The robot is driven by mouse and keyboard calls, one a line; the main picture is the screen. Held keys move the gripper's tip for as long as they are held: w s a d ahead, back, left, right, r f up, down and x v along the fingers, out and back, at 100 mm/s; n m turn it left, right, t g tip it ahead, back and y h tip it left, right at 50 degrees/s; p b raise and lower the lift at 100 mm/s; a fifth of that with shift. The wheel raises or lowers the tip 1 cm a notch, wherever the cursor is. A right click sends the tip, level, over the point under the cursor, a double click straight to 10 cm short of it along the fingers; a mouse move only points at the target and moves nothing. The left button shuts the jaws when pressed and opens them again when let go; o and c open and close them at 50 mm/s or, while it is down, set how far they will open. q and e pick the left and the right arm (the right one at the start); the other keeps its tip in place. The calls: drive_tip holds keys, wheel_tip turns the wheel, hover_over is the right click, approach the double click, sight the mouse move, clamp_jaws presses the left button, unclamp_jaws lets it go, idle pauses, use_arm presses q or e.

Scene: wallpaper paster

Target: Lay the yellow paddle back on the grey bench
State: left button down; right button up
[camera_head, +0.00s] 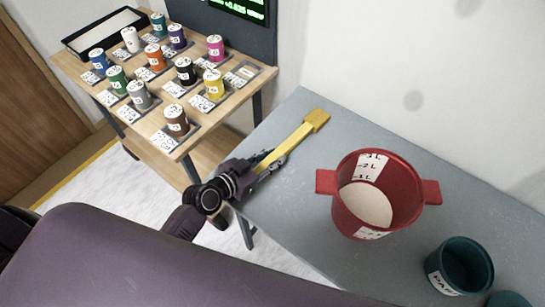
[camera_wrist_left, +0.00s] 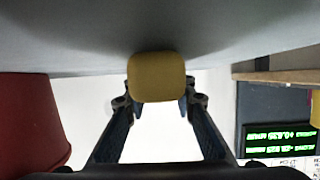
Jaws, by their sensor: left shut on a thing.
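The yellow paddle (camera_head: 290,143) lies along the left end of the grey bench (camera_head: 300,229), its wide end pointing away toward the wall. My left gripper (camera_head: 266,164) is shut on the handle's near end, by the bench's left edge. In the left wrist view the paddle (camera_wrist_left: 160,78) shows end-on between the fingers, close to the grey bench surface (camera_wrist_left: 60,35). I cannot tell whether the paddle touches the bench or is slightly above it. My right gripper is not in view.
A red bucket (camera_head: 411,207) with two side handles stands on the bench, right of the paddle. A teal pot (camera_head: 465,266) stands farther right. A wooden table (camera_head: 225,104) with several coloured cans and a black tray (camera_head: 77,42) is at the left.

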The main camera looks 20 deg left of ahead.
sight(264, 167)
use_arm(q)
drive_tip(key=shift+f, duration=0.1)
drive_tip(key=c, duration=1.6)
unclamp_jaws()
drive_tip(key=shift+f, duration=0.1)
drive_tip(key=v, duration=0.2)
drive_tip(key=b+v, duration=0.1)
drive_tip(key=v, duration=0.3)
drive_tip(key=shift+s+d+f+b, duration=0.1)
drive_tip(key=shift+s+f+b, duration=0.15)
drive_tip(key=shift+s+b, duration=0.1)
drive_tip(key=shift+v, duration=0.8)
